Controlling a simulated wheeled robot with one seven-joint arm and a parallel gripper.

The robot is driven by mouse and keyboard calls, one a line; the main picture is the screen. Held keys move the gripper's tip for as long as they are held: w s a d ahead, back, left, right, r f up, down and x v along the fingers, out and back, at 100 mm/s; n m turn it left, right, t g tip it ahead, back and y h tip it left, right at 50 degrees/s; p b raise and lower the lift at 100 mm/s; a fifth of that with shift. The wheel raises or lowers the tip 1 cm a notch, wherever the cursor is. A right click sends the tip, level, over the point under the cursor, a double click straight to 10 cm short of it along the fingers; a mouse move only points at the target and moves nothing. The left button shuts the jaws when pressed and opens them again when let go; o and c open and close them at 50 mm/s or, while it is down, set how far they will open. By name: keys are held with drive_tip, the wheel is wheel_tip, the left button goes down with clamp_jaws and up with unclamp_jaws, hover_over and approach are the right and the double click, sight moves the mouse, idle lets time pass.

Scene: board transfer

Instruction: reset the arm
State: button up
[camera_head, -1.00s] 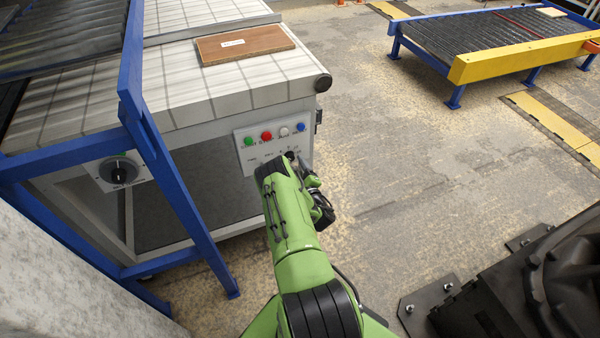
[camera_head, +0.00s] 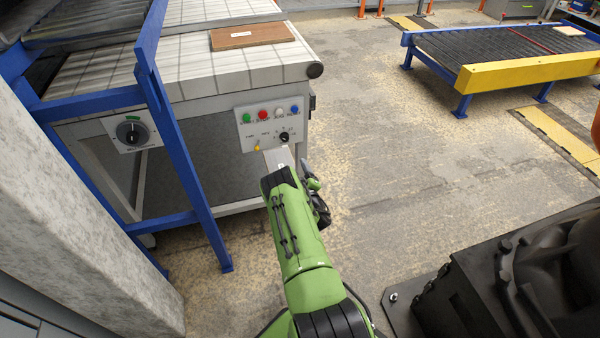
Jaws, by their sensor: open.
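My green arm (camera_head: 298,245) reaches up from the bottom of the picture toward the front of the conveyor table. My gripper (camera_head: 279,158) is a small light grey end beyond the green wrist, just below the control panel (camera_head: 270,124) in the picture. Its fingers are mostly hidden, and I see nothing held in it. I cannot tell how far it is from the panel. The panel has green, red, white and blue buttons, a black knob (camera_head: 284,136) and a small yellow knob (camera_head: 257,148).
A brown board (camera_head: 252,35) with a white label lies on the conveyor table (camera_head: 200,75). A blue frame (camera_head: 172,130) and a grey pillar (camera_head: 75,205) stand at left. Dark machinery (camera_head: 490,285) is at lower right. Another conveyor (camera_head: 480,48) is at upper right. Open floor (camera_head: 400,160) lies between.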

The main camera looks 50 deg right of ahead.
idle(0.3)
drive_tip(key=w+r+m+g+h, duration=0.1)
drive_tip(key=w+r+m+g, duration=0.2)
drive_tip(key=r, duration=0.6)
drive_tip(key=w+a+r+m+g+y, duration=0.1)
drive_tip(key=a+r+m, duration=0.1)
drive_tip(key=a+r, duration=0.45)
drive_tip(key=w+a+r+m+g+y, duration=0.1)
drive_tip(key=a+r+m, duration=0.15)
drive_tip(key=r, duration=0.75)
drive_tip(key=s+a+r+n+g+y, duration=0.1)
drive_tip(key=s+a+r+y, duration=0.2)
drive_tip(key=a, duration=0.4)
drive_tip(key=s+a+r, duration=0.3)
drive_tip(key=s+a, duration=0.2)
drive_tip(key=a, duration=0.1)
drive_tip(key=s+a+r+n+g+y, duration=0.1)
drive_tip(key=s+a+r+y, duration=0.2)
drive_tip(key=a, duration=0.4)
drive_tip(key=s+a+n+g+y+p, duration=0.1)
drive_tip(key=s+a, duration=0.4)
drive_tip(key=s, duration=0.6)
drive_tip(key=s+a+n+g+y+p, duration=0.15)
drive_tip(key=s+a, duration=0.35)
drive_tip(key=s, duration=0.5)
wheel_tip(320, 180, up, 17)
drive_tip(key=p, duration=1.5)
drive_tip(key=shift+f, duration=0.15)
